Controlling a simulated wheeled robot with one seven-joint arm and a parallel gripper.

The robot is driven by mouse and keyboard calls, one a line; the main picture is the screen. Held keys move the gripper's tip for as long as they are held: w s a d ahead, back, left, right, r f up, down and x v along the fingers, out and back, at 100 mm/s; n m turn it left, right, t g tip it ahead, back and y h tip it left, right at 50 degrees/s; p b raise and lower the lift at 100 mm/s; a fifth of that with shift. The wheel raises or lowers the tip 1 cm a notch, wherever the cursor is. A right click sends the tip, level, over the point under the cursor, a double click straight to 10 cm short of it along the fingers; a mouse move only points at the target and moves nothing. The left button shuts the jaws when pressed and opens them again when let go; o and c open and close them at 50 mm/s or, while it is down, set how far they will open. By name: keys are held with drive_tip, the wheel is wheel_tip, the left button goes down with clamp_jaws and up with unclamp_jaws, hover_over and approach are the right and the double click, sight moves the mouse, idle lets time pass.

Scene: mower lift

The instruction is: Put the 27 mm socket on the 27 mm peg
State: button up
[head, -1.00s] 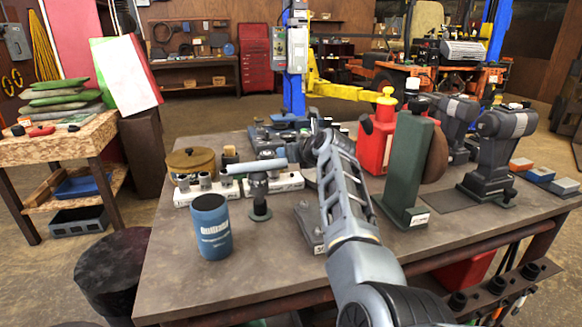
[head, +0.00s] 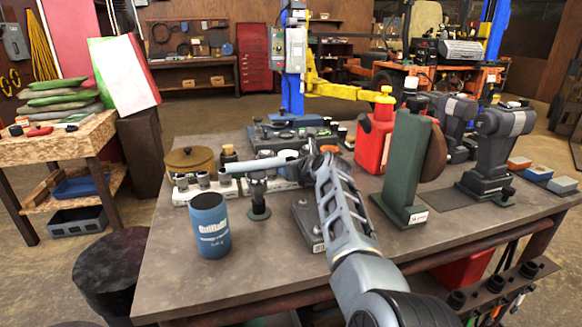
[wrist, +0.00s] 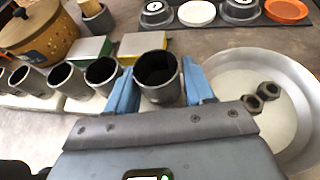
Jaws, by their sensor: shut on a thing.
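In the wrist view my gripper (wrist: 158,92) has its two blue fingers on either side of a dark, open-topped socket (wrist: 157,70), and it is shut on it. The size of this socket cannot be read. A row of similar sockets (wrist: 66,80) stands to its left on white blocks; the row also shows in the head view (head: 203,178). In the head view my arm reaches over the bench, and my fingers and the held socket cannot be made out. I cannot pick out the 27 mm peg in either view.
A round metal dish (wrist: 232,95) with two dark nuts lies right of the gripper. A wooden pot (wrist: 38,35) is at the far left.

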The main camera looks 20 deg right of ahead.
drive_tip(key=shift+f, duration=0.25)
drive_tip(key=o, duration=1.1)
drive_tip(key=shift+r, duration=0.55)
drive_tip(key=shift+s+r, duration=0.15)
drive_tip(key=shift+s, duration=0.1)
drive_tip(key=p+v, duration=0.1)
drive_tip(key=v, duration=1)
drive_tip(key=shift+s, duration=0.2)
drive_tip(key=shift+d+r, duration=0.1)
